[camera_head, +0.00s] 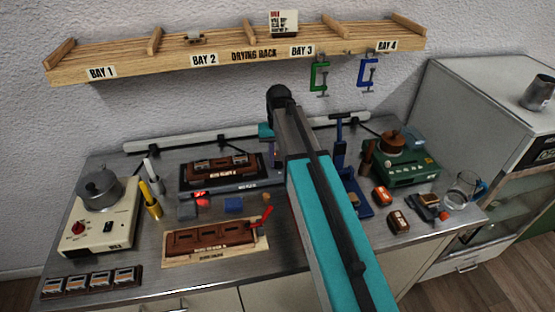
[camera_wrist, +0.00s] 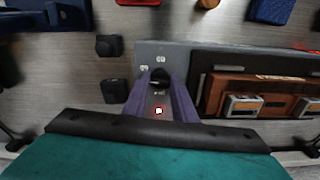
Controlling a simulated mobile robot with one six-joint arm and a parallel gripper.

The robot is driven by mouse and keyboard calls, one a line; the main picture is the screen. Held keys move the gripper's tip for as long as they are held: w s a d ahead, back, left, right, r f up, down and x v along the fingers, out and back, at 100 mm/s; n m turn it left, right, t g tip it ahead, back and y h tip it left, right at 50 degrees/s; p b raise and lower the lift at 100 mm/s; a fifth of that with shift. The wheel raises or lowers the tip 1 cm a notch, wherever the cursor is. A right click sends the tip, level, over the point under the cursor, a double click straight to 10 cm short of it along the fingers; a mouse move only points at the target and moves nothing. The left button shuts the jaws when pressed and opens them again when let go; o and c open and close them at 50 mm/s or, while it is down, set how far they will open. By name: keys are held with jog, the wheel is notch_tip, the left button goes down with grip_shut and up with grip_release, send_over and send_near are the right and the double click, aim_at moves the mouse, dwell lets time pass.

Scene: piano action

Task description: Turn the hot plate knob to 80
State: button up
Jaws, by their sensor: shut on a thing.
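The hot plate is a flat grey slab (camera_head: 238,192) with a brown mould block on it. In the wrist view its grey end panel (camera_wrist: 222,52) carries small white markings. The dark knob (camera_wrist: 160,74) sits on that end, between my fingers. My gripper (camera_wrist: 160,82) has purple fingers closed on the knob. A small red-and-white mark (camera_wrist: 158,111) shows between the fingers. The knob's setting cannot be read. In the head view my arm hides the knob and most of the gripper.
A cream heater (camera_head: 107,222) with a pot and a red knob stands at left. A green unit (camera_head: 405,171) stands at right. Small blocks and a mould tray (camera_head: 250,251) lie in front of the plate. A wooden drying rack (camera_head: 230,62) hangs above.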

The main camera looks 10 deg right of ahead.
jog(key=m, duration=0.4)
jog(key=shift+m, duration=0.3)
jog(key=m, duration=0.3)
jog(key=shift+m, duration=0.3)
jog(key=m, duration=0.8)
jog(key=shift+m, duration=0.3)
jog(key=o, duration=1)
jog(key=shift+o, duration=0.2)
jog(key=shift+r, duration=0.15)
